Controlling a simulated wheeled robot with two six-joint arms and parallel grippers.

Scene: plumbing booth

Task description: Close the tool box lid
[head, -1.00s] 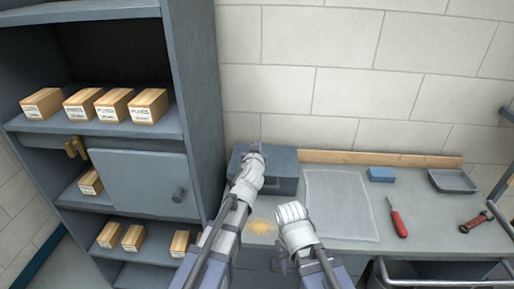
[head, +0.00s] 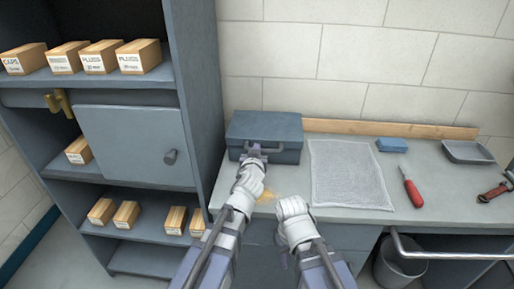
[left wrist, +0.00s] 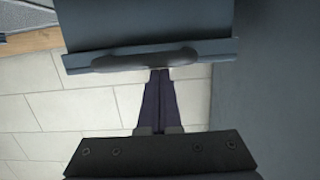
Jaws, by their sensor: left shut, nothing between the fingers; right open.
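The blue-grey tool box (head: 284,131) stands at the back left of the workbench, beside the cabinet. Its lid looks shut and flat, and a handle (head: 285,147) is on its front. My left gripper (head: 256,151) is shut and empty in front of the box, close to the handle. In the left wrist view the shut fingers (left wrist: 160,85) point at the box front (left wrist: 150,20), which appears at the top with its handle (left wrist: 145,59). Contact is not clear. My right gripper (head: 281,248) is open, low at the bench's front edge, with its fingers partly hidden.
A grey cabinet (head: 195,90) with boxes on its shelves stands close on the left. A pale mat (head: 350,175), a blue block (head: 392,145), a red-handled tool (head: 412,190), a tray (head: 468,152) and a wrench (head: 493,192) lie to the right on the bench.

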